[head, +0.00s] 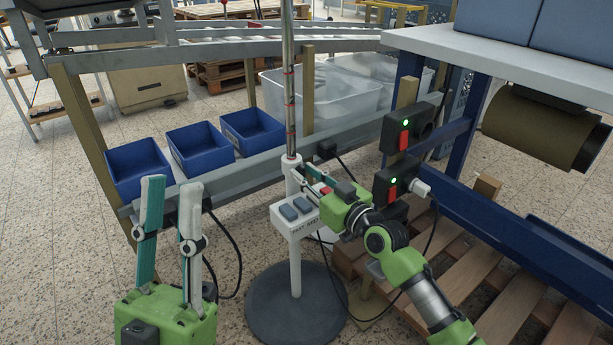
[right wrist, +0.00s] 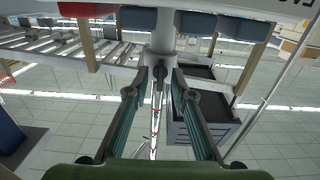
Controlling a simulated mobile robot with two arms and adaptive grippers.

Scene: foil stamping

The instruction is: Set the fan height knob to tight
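The fan's stand has a chrome pole (head: 289,95), a white collar, a grey round base (head: 295,305) and a white control box (head: 293,217) with blue-grey buttons. The fan head is out of view. The height knob (right wrist: 160,71) looks like a small dark piece on the collar, seen end-on in the right wrist view. My right gripper (head: 305,178) is at the collar just above the control box. In the right wrist view its fingers (right wrist: 160,78) stand either side of the knob, with a gap showing on each side. My left gripper (head: 171,188) is open and empty, left of the stand.
Blue bins (head: 200,148) sit on a metal rail behind my left gripper. Black socket boxes with red switches (head: 404,140) and a blue-legged bench (head: 480,130) stand close on the right. A wooden pallet (head: 480,280) and loose cables lie near the base.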

